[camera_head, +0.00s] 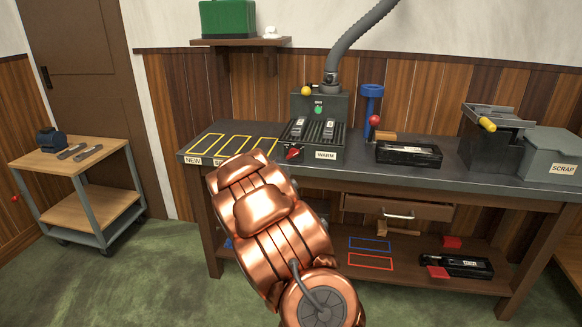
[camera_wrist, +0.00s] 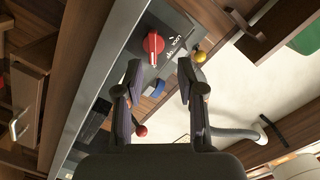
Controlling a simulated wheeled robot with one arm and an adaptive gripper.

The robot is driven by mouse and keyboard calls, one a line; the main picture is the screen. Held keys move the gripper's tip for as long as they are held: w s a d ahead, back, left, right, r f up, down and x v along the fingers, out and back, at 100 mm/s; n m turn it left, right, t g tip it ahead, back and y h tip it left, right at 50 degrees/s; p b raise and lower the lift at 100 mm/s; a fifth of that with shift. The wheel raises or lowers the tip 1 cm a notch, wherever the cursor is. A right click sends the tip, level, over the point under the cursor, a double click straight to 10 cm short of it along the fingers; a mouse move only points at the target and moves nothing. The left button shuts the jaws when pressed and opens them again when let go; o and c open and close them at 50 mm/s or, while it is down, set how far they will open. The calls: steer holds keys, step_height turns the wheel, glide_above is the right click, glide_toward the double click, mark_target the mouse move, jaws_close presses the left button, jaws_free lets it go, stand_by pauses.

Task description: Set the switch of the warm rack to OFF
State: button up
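The warm rack (camera_head: 326,132) is a dark box on the bench with a slatted top and a white WARM label. Its red switch knob (camera_head: 292,154) is on the lower left of its front. A red knob with a white mark pointing down the picture (camera_wrist: 153,43) shows in the wrist view, beside small white lettering that I cannot read surely. In the head view my copper arm hides the gripper.
Two dark pieces lie on the rack's slats. Yellow outlined slots (camera_head: 233,146) are left of the rack. A trolley (camera_head: 70,158) stands far left.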

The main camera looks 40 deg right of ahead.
mark_target(292, 157)
steer(key=shift+m+h, duration=0.5)
steer(key=shift+h, duration=0.1)
steer(key=shift+s+d+f+x, duration=0.15)
steer(key=shift+s+x, duration=0.05)
steer(key=shift+x, duration=1.35)
steer(key=shift+s+d+f+x, duration=0.15)
steer(key=shift+s+f+x, duration=0.1)
steer(key=shift+x, duration=1.25)
steer(key=shift+s+d+f+x, duration=0.1)
steer(key=shift+s+d+x, duration=0.1)
steer(key=shift+x, duration=1.35)
jaws_close()
steer(key=shift+a, duration=0.1)
